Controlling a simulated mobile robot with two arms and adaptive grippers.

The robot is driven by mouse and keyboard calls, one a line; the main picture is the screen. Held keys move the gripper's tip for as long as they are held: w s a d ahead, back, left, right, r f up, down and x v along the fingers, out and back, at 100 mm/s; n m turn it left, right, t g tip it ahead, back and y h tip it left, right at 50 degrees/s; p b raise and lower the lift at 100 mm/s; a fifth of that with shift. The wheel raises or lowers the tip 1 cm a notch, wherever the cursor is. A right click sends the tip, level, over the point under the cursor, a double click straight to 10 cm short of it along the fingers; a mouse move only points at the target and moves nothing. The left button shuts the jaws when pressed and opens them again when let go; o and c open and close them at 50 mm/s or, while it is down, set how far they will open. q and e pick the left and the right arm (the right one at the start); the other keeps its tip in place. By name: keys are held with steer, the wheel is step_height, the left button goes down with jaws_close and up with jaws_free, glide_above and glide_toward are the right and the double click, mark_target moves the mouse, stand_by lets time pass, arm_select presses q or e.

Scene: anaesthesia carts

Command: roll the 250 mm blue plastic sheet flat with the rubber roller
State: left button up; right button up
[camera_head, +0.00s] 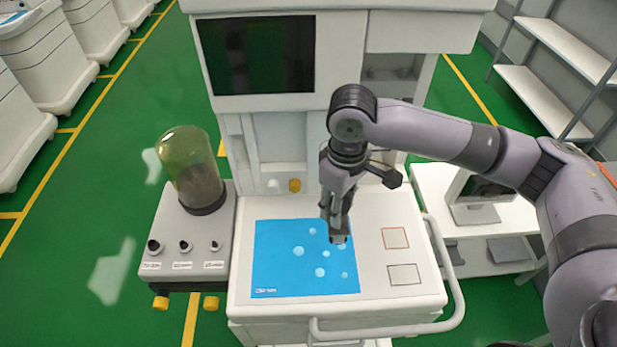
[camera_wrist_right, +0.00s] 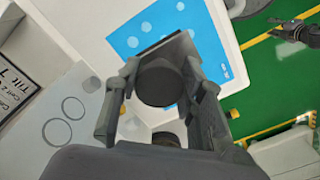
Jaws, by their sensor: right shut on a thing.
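The blue plastic sheet (camera_head: 290,275) lies on the white cart top, with several pale round bubbles on it, mostly in its right half. It also shows in the right wrist view (camera_wrist_right: 130,40). My right gripper (camera_head: 338,232) points down over the sheet's upper right edge. It is shut on a dark thing with a round black end (camera_wrist_right: 160,82), which looks like the rubber roller. Whether the roller touches the sheet is hidden. My left gripper (camera_wrist_right: 292,30) shows small at the right wrist view's top right corner, apart from the sheet; its jaws are unclear.
Right of the sheet are a red-outlined square (camera_head: 396,238) and a dark-outlined square (camera_head: 404,274), both empty. A cart rail (camera_head: 452,290) borders the right and front. A glass-domed canister (camera_head: 192,172) stands on the left unit. A dark screen (camera_head: 262,54) is behind.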

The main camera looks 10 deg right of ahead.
arm_select(q)
step_height(320, 180, up, 7)
steer(key=p, duration=0.7)
arm_select(e)
steer(key=w+a+f+n, duration=0.25)
steer(key=w+n, duration=0.25)
steer(key=n, duration=0.4)
steer(key=w+a+f+n, duration=0.25)
steer(key=w+n, duration=0.25)
steer(key=n, duration=0.4)
step_height(320, 180, down, 5)
steer(key=b, duration=0.5)
steer(key=shift+w+a+b, duration=0.1)
steer(key=shift+b, duration=0.3)
arm_select(q)
steer(key=f, duration=0.5)
steer(key=shift+s+a+f, duration=0.1)
steer(key=shift+s+f, duration=0.05)
steer(key=shift+s, duration=0.25)
steer(key=shift+f, duration=0.1)
arm_select(e)
steer(key=shift+f, duration=0.6)
